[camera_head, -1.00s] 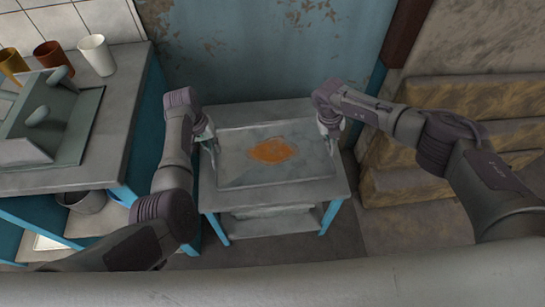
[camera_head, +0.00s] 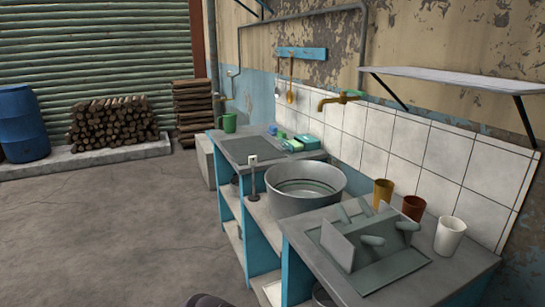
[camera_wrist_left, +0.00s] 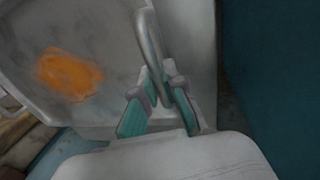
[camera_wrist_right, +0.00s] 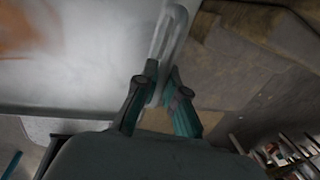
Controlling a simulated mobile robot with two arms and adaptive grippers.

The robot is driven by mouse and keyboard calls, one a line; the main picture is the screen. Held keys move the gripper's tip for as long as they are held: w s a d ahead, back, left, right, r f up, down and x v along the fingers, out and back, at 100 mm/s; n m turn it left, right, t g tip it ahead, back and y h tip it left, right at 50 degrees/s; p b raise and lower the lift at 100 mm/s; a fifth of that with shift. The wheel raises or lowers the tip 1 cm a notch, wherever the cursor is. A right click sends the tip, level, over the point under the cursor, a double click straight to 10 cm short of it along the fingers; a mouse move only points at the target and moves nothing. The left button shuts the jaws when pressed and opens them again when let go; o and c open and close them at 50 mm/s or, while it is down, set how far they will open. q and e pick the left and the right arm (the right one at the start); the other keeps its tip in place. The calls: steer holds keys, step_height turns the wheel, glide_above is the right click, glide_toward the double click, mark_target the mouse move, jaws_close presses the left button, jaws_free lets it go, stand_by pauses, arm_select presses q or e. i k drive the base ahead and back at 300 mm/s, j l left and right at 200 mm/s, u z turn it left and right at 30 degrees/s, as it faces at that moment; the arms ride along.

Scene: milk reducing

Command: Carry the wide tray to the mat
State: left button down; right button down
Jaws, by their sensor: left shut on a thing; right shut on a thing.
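The wide tray is grey with an orange patch. It fills the upper left of the left wrist view (camera_wrist_left: 105,40) and of the right wrist view (camera_wrist_right: 90,75). My left gripper (camera_wrist_left: 161,84) is shut on a metal loop handle at one side of the tray. My right gripper (camera_wrist_right: 161,78) is shut on the handle at the other side. The tray and both grippers are out of the head view. A flat dark sheet (camera_head: 248,149) lies on the far counter; I cannot tell whether it is the mat.
A large metal basin (camera_head: 305,190) sits in the counter. A dish rack (camera_head: 350,240) stands nearer, beside a white cup (camera_head: 450,236) and two coloured cups. A green mug (camera_head: 229,123) stands at the counter's far end. The concrete floor (camera_head: 110,225) at left is clear.

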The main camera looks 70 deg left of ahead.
mark_target(247, 148)
steer(key=k, duration=1)
steer(key=k+u, duration=0.15)
steer(key=u, duration=2.55)
steer(key=i+l+u, duration=0.1)
steer(key=i+u, duration=0.15)
steer(key=u, duration=0.2)
steer(key=i+l+u, duration=0.15)
steer(key=u, duration=0.25)
steer(key=i+l, duration=1.1)
steer(key=i, duration=1.45)
steer(key=i+l, duration=0.15)
steer(key=i, duration=1.1)
steer(key=i+z, duration=0.25)
steer(key=z, duration=0.2)
steer(key=i+j+z, duration=0.15)
steer(key=z, duration=0.3)
steer(key=i, duration=0.05)
